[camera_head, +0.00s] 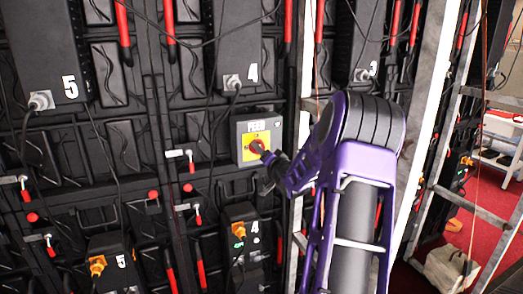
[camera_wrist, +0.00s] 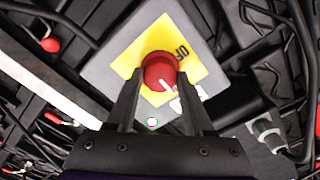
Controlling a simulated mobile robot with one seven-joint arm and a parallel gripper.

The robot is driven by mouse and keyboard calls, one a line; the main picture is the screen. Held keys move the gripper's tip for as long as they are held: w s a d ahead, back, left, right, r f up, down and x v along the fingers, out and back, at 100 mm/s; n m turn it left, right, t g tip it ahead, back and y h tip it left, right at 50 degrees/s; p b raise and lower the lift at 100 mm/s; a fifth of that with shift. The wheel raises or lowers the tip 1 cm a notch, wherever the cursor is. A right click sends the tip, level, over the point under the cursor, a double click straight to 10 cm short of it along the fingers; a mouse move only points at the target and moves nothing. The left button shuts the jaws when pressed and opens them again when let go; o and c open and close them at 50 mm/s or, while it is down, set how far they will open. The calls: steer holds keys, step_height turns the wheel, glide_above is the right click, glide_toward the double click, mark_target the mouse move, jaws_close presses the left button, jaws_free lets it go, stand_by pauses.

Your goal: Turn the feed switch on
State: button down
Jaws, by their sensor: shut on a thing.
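The feed switch (camera_head: 247,153) is a grey box with a yellow plate, a red rotary knob and a "FEED" label, mounted on the black wall. In the wrist view its yellow plate (camera_wrist: 132,56) carries the word "OFF" at the upper right. The red knob (camera_wrist: 158,66) has a white mark pointing to the lower right in that view. My gripper (camera_wrist: 158,80) is shut on the red knob, one finger on each side. In the head view my gripper (camera_head: 268,160) reaches the knob from the right. A small round light (camera_wrist: 152,122) shows below the knob; its colour is whitish green.
Black boxes numbered 5 (camera_head: 42,50), 4 (camera_head: 238,45) and 3 (camera_head: 365,45) hang above with cables. Several red-handled levers line the wall. A metal ladder-like frame (camera_head: 430,120) stands right of my arm. Red floor (camera_head: 480,225) is visible at far right.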

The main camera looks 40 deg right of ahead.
stand_by(0.4)
steer(key=shift+c, duration=1.4)
jaws_free()
steer(key=v, duration=1.7)
steer(key=shift+s+b, duration=0.25)
steer(key=shift+b, duration=0.05)
steer(key=shift+w, duration=0.1)
